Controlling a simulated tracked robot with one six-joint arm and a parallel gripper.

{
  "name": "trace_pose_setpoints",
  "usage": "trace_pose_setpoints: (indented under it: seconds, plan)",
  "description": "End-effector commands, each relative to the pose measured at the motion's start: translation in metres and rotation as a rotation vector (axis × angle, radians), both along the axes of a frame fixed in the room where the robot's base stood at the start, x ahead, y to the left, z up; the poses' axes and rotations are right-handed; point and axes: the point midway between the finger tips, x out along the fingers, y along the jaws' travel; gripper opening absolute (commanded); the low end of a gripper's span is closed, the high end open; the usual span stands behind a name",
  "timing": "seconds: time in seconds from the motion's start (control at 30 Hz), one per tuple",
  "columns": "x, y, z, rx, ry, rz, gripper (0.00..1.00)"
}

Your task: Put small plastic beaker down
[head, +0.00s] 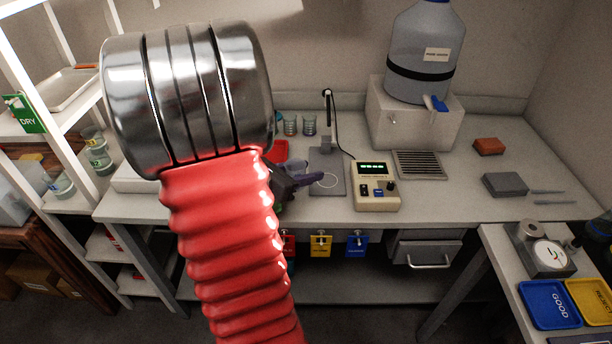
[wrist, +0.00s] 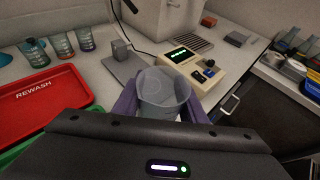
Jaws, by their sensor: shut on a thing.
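The small plastic beaker (wrist: 164,92) is clear and shows in the wrist view between the purple fingers of my gripper (wrist: 160,108). My gripper is shut on it, and I look down into its open mouth. In the head view my gripper (head: 306,181) is over the left part of the bench, just left of the grey stand plate. My arm hides much of it there, and I cannot make out the beaker clearly. I cannot tell whether its base touches the bench.
A stand plate (head: 325,158) with a probe and a cream meter (head: 376,187) are close on the right. A red REWASH tray (wrist: 40,103) and several beakers (wrist: 62,46) are left. A water carboy (head: 424,50) stands behind. Bare bench (head: 440,205) lies right of the meter.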

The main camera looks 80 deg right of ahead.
Motion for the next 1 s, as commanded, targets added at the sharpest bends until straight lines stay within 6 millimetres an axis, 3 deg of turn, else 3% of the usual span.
trace_pose_setpoints:
  seconds: [0.53, 0.67, 0.87, 1.0]
  plan:
    - [0.001, 0.0, 0.0, 0.0, 0.0, 0.001, 0.17]
    - [0.01, 0.0, 0.0, -0.002, -0.001, 0.025, 0.17]
    - [0.059, 0.005, 0.001, -0.011, -0.002, 0.153, 0.17]
    - [0.112, 0.016, 0.002, -0.019, -0.005, 0.294, 0.17]
